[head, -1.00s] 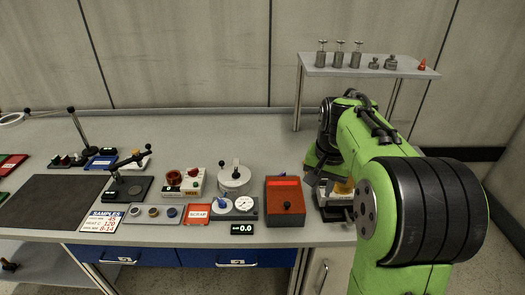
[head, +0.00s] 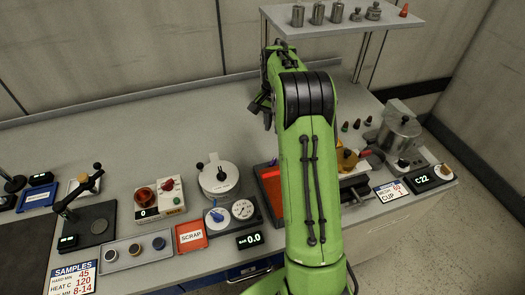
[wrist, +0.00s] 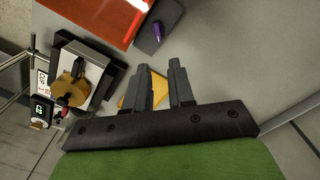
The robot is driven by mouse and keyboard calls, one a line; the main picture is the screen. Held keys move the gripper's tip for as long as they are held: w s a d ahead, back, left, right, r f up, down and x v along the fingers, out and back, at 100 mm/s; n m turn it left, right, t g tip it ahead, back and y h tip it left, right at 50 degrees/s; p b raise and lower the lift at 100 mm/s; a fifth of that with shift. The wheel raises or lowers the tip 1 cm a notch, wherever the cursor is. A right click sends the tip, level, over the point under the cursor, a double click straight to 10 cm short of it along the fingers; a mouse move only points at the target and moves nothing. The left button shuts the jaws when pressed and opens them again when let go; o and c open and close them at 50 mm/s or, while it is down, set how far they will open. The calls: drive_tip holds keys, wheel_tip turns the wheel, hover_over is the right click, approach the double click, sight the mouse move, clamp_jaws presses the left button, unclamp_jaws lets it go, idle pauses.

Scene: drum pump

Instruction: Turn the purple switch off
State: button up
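The purple switch (wrist: 157,31) is a small purple lever on a dark grey base beside a glossy red-orange panel, at the top of the wrist view. In the head view a small purple spot (head: 272,162) shows at the far edge of the red box, partly beside my arm. My gripper (wrist: 158,62) has its two dark fingers apart with nothing held between them. The fingers point toward the switch, and a clear gap separates them from it. In the head view my gripper (head: 262,108) is above the back of the bench, partly hidden by my arm.
The red box (head: 270,190) is partly covered by my arm. The white-lidded pot (head: 217,176) and twin dials (head: 230,213) stand left of it. A metal pot (head: 399,133) stands at right. A raised shelf (head: 340,25) crosses the back. The bench's back middle is clear.

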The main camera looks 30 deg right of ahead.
sight(273, 161)
drive_tip(key=f, duration=0.5)
drive_tip(key=f+b, duration=0.1)
drive_tip(key=f, duration=0.9)
drive_tip(key=shift+s+d+f+b, duration=0.1)
drive_tip(key=shift+s+f+b, duration=0.15)
drive_tip(key=shift+f+b, duration=0.05)
drive_tip(key=shift+c, duration=0.3)
drive_tip(key=shift+r, duration=0.1)
clamp_jaws()
